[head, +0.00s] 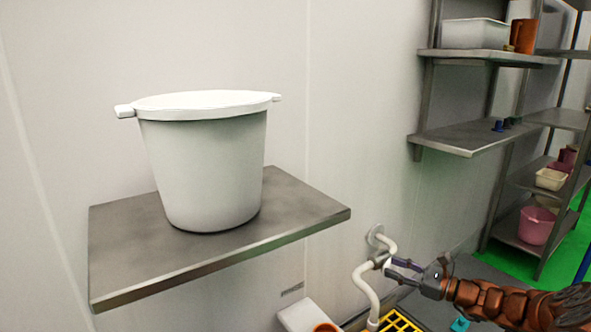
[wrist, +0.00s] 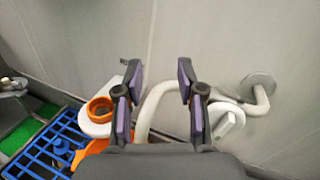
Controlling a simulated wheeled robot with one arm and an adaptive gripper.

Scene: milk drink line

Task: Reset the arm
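My gripper (head: 392,268) is low at the right in the head view, at the end of my arm, beside a white bent pipe (head: 363,281) on the wall. In the wrist view my gripper (wrist: 160,76) is open, with its two purple-padded fingers well apart. The white pipe (wrist: 148,106) curves behind and between the fingers, and its wall flange (wrist: 258,88) is to the right. The fingers hold nothing that I can see. I cannot tell whether they touch the pipe.
A lidded white bucket (head: 205,170) stands on a metal wall shelf (head: 300,222) at left. Steel racks (head: 462,138) with tubs stand at right. A white fixture with an orange ring (wrist: 100,108) and a blue grate (wrist: 45,150) are left of my gripper in the wrist view.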

